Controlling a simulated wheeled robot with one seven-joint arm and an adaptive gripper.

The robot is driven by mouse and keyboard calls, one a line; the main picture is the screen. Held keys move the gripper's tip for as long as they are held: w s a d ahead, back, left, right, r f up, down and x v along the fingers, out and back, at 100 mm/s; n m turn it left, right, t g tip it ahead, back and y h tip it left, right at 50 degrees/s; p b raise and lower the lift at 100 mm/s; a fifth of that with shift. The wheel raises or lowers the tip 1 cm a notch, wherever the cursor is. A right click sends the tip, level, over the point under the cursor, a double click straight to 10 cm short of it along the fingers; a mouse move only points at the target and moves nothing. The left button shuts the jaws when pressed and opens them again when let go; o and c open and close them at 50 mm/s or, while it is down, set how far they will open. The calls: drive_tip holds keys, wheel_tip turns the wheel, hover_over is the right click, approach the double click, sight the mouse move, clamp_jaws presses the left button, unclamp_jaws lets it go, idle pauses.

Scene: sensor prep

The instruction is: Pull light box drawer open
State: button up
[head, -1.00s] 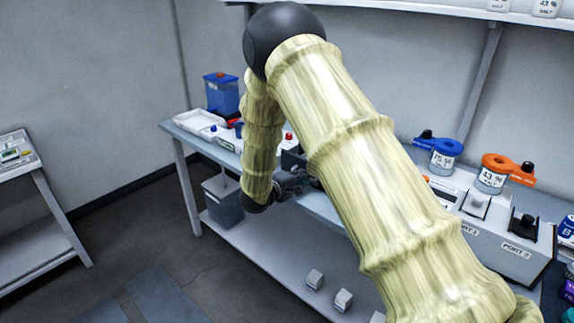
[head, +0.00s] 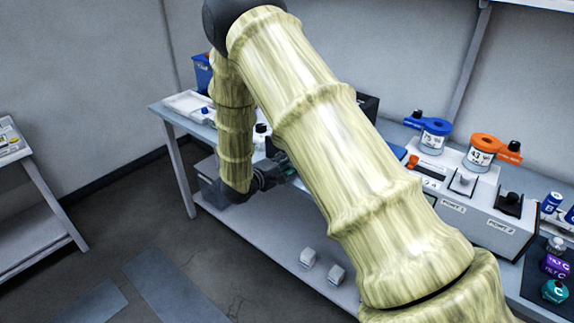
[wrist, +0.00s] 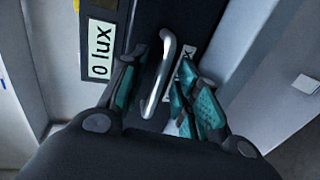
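The light box is a black box (head: 367,106), mostly hidden behind my arm in the head view. In the wrist view its dark front (wrist: 185,18) bears a white "0 lux" label (wrist: 101,48). A silver bar handle (wrist: 167,70) stands out from that front. My gripper (wrist: 163,92) is open, with one teal-padded finger on each side of the handle and visible gaps. I cannot tell whether either finger touches it. In the head view my gripper (head: 285,168) is at the bench's front edge; the handle is hidden there.
The bench (head: 178,118) carries a white device with ports (head: 480,215), blue (head: 432,130) and orange (head: 484,150) lidded jars, and small bottles at right. White cubes (head: 308,257) sit on its lower shelf. A side table (head: 30,215) stands left, with open floor between.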

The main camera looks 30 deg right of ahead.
drive_tip(key=v, duration=1.2)
idle(0.3)
